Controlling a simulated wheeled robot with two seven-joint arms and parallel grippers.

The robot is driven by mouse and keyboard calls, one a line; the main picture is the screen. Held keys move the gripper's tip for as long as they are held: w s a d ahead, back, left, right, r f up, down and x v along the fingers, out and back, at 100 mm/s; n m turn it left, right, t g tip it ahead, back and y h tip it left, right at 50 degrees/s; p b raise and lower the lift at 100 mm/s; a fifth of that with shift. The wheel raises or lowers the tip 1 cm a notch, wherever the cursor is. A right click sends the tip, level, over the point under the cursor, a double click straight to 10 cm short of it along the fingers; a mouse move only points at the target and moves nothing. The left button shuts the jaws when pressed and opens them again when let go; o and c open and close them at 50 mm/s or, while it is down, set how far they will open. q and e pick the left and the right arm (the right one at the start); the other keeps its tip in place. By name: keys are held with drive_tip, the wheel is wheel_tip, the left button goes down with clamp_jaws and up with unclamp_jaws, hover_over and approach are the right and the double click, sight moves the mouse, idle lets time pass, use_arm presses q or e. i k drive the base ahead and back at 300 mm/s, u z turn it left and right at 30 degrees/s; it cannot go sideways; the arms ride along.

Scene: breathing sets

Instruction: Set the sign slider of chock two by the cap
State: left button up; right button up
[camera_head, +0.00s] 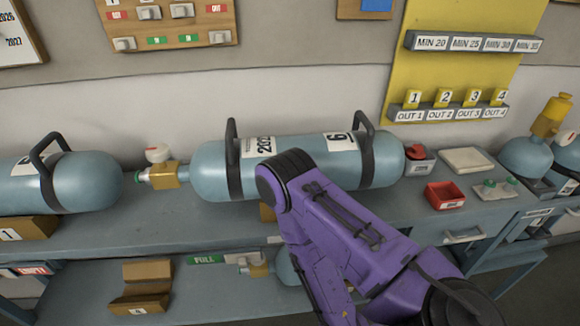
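A blue cylinder (215,170) with black carrying handles lies in the middle of the bench. Its left end bears a brass valve (165,175) with a green tip and a round red-and-white part above it. A bit of wooden chock (267,212) shows under this cylinder; my purple arm hides most of that area, so its number cannot be read. A green FULL sign (205,259) with a white piece beside it shows below the bench edge, left of my arm. I cannot tell for sure which chock it belongs to. Neither gripper is in view.
Chock 1 (30,228) holds another cylinder (85,182) at the left, with a red sign (30,270) below. A wooden block (142,285) lies on the lower shelf. A red tray (445,196) and a yellow-capped cylinder (525,157) stand right.

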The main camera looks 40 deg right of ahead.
sight(242, 259)
drive_tip(key=z, duration=1.6)
drive_tip(key=k, duration=1.05)
drive_tip(key=u, duration=1.55)
